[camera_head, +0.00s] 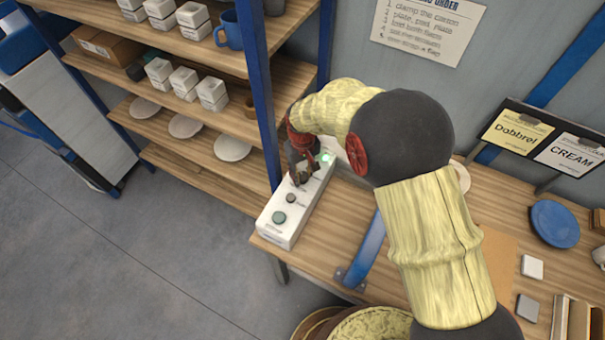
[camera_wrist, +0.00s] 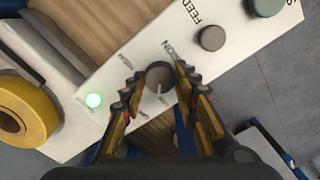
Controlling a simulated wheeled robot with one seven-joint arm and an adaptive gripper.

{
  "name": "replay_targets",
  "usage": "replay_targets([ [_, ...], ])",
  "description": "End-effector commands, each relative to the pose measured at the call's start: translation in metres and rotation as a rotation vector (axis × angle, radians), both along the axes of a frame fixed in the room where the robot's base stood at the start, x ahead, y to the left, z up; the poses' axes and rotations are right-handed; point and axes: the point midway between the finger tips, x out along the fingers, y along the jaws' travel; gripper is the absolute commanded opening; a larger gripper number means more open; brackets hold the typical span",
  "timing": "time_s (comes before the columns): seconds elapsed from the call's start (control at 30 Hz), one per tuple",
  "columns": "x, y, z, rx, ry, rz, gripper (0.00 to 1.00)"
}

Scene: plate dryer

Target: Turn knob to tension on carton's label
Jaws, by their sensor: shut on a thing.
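A white control box (camera_head: 290,212) stands at the left end of the workbench. In the wrist view, its panel (camera_wrist: 105,75) carries a grey knob (camera_wrist: 158,74) with a pale pointer line aimed toward the bottom of the picture. Lettering surrounds the knob; one word looks like TENSION, the others are too small to read surely. My gripper (camera_wrist: 158,88) is shut on this knob, a finger on each side. In the head view my gripper (camera_head: 301,176) is over the box and hides the knob. A brown carton (camera_head: 105,44) sits on the left shelf; no label is readable.
The panel also has a FEED knob (camera_wrist: 212,38), a green button (camera_wrist: 265,6) and a lit green lamp (camera_wrist: 94,100). A yellow tape roll (camera_wrist: 25,110) lies beside the box. Shelves with white boxes (camera_head: 185,80) stand at left. A blue plate (camera_head: 554,223) lies at right.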

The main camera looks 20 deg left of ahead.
Motion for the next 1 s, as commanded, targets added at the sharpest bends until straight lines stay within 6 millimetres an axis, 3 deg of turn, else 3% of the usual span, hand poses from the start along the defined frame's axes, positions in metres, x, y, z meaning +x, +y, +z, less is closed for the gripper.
replay_targets([
  [0.4,0.0002,0.0005,0.0003,0.001,-0.001,0.213,0.05],
  [1.0,0.0004,0.0006,0.0006,0.001,-0.001,0.252,0.05],
])
